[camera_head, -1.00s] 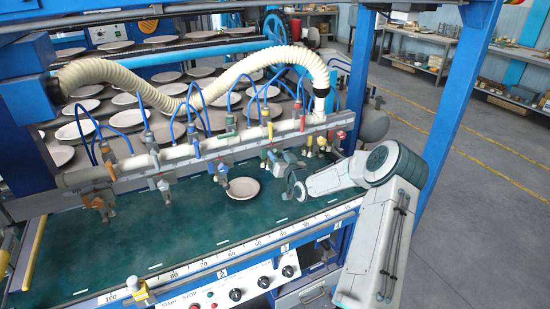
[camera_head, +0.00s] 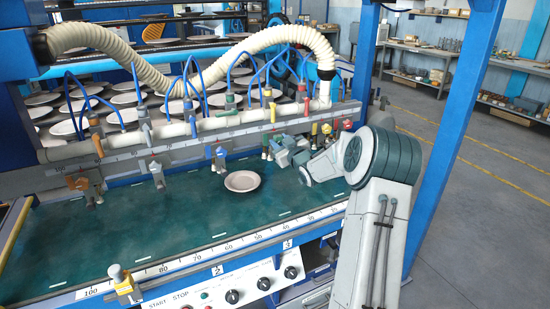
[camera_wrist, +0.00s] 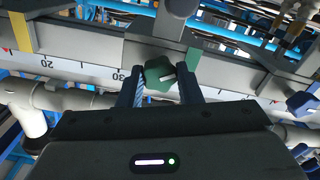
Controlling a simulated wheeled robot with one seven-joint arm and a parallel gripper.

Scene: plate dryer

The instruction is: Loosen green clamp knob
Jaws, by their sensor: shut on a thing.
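The green clamp knob (camera_wrist: 160,73) shows in the wrist view, between my two gripper fingers, just under the scaled rail (camera_wrist: 80,65) near its 30 mark. My gripper (camera_wrist: 160,88) is shut on this knob, with one dark finger on each side. In the head view my gripper (camera_head: 276,150) reaches in from the right to the clamps below the rail. The knob is too small and crowded there to tell apart from my gripper.
A blue knob (camera_wrist: 303,103) sits to the right in the wrist view. Below the rail in the head view are an orange clamp (camera_head: 82,185) and a plate (camera_head: 242,181) on the green belt (camera_head: 170,225). Blue hoses and a cream hose (camera_head: 190,60) hang above.

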